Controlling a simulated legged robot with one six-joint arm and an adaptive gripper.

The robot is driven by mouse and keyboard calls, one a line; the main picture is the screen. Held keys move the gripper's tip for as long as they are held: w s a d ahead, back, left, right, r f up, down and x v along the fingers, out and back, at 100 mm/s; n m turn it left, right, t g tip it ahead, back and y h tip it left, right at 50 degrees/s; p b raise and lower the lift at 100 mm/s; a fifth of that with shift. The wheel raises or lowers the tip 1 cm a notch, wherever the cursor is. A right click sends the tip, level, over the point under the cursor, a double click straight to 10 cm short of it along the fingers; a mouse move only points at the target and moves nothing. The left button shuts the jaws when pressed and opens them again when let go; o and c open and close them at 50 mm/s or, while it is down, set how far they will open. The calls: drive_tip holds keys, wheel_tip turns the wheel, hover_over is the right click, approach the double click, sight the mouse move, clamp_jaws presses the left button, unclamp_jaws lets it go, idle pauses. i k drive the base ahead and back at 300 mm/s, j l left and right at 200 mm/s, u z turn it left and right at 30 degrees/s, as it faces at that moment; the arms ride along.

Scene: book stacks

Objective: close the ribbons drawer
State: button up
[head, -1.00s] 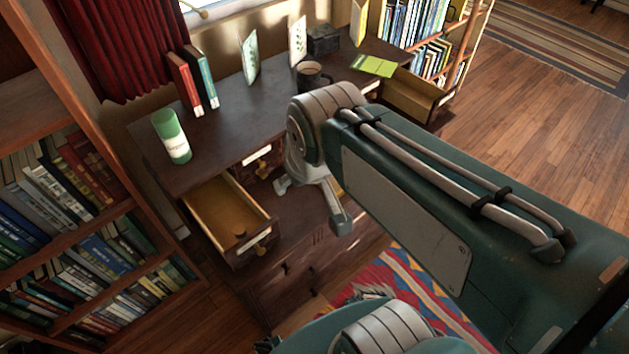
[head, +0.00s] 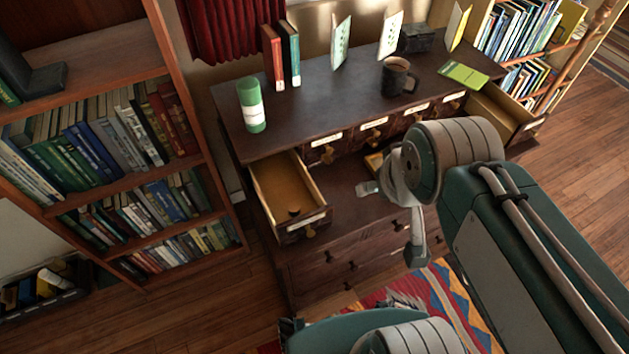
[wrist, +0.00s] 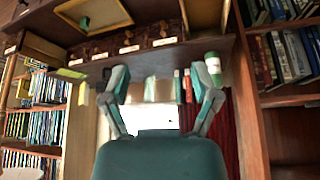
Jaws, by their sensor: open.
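A dark wooden desk (head: 330,105) has a row of small labelled drawers under its top. The left drawer (head: 290,195) is pulled out and holds a small dark round thing; it also shows in the wrist view (wrist: 205,14). The right drawer (head: 500,108) is out at the far end. A third open drawer (head: 375,162) is mostly hidden by my gripper; the wrist view shows it (wrist: 108,14) with something green inside. I cannot read which label says ribbons. My gripper (head: 391,222) is open and empty, apart from the left drawer, to its right.
On the desk top stand a green bottle (head: 251,106), a dark mug (head: 397,77), a red book (head: 272,56), upright cards and a dark box (head: 416,38). A full bookcase (head: 110,140) stands left. A patterned rug (head: 440,300) lies in front.

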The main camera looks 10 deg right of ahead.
sight(279, 179)
drive_tip(key=k+j, duration=0.15)
drive_tip(key=j, duration=0.25)
drive_tip(key=k+j+z, duration=0.1)
drive_tip(key=j, duration=0.3)
drive_tip(key=k+j, duration=0.15)
drive_tip(key=j, duration=0.25)
